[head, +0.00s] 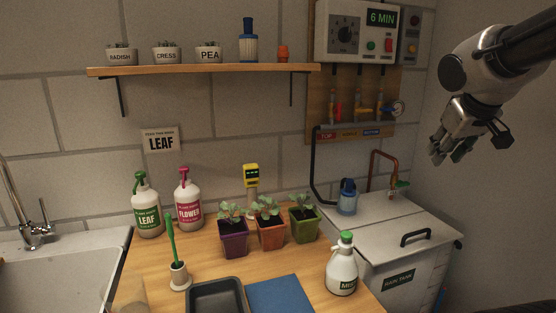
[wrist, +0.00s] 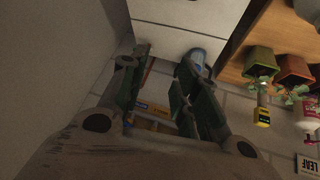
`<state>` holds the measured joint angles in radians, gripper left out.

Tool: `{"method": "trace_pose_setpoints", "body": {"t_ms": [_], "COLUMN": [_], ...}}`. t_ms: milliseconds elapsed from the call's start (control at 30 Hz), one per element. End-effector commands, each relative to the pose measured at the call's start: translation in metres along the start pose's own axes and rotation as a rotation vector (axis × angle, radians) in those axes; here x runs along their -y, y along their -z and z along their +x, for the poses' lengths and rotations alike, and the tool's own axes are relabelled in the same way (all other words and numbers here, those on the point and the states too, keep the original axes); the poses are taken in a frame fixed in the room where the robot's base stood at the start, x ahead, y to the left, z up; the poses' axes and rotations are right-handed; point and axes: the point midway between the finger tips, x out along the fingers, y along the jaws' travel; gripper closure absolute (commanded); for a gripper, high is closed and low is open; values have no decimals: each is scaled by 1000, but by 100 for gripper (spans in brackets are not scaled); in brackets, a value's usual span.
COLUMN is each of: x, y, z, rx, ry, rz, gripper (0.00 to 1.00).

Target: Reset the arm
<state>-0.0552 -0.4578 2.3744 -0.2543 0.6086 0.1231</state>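Through and beside the gap I see the label strip on the wall and a blue item (wrist: 196,55).
The wooden bench holds purple, orange and green seedling pots (head: 270,235), LEAF (head: 147,215) and FLOWER (head: 188,208) bottles, a mist bottle (head: 341,270), and a dark tray (head: 215,285). A valve board (head: 325,88) and shelf (head: 200,69) are on the wall.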

Motion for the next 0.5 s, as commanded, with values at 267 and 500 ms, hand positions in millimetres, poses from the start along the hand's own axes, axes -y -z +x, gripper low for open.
{"method": "trace_pose_setpoints", "body": {"t_ms": [267,500], "x": [32,30], "y": [-164,-170], "z": [-35,-48], "rx": [318,255], "ry": [135,131], "rz": [87,119], "gripper": [69,69]}}
